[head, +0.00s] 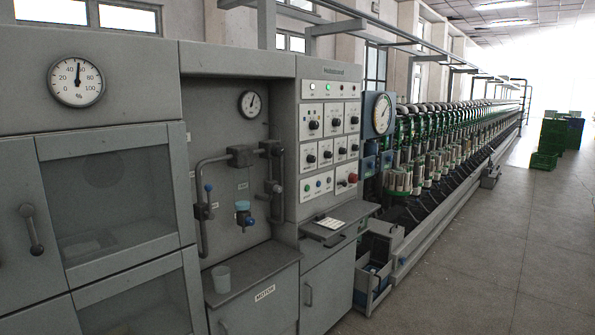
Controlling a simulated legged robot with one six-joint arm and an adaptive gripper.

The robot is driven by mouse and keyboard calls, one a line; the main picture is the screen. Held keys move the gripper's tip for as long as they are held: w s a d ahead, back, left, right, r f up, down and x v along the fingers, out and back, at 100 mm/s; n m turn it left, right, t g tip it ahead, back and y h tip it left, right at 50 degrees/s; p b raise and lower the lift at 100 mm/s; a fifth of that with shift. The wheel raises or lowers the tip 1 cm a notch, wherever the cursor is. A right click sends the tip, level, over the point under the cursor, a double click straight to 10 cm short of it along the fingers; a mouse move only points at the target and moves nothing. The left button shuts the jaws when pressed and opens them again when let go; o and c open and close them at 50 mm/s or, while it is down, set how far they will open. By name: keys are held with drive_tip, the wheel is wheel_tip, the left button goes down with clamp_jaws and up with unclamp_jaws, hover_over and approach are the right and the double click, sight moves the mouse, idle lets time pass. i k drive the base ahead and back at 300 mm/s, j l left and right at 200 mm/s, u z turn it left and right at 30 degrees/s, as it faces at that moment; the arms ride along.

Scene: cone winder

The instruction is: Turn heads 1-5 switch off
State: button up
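A grey control panel (329,88) stands upright at the middle of the head view. It carries several dark rotary knobs on white plates, such as an upper left knob (313,125) and a lower left knob (311,158). Small round buttons (318,185) and a red button (352,178) sit in its bottom row. The labels are too small to read, so I cannot tell which switch is for heads 1-5 or how it is set. The row of winding heads (440,140) runs back to the right. My gripper is not in view.
A narrow shelf (346,222) with a light keypad-like plate juts out below the panel. An open drawer (376,290) sticks out low. The floor (470,265) at right is clear; green crates (543,160) stand farther back.

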sight(310, 159)
drive_tip(key=i, duration=1.95)
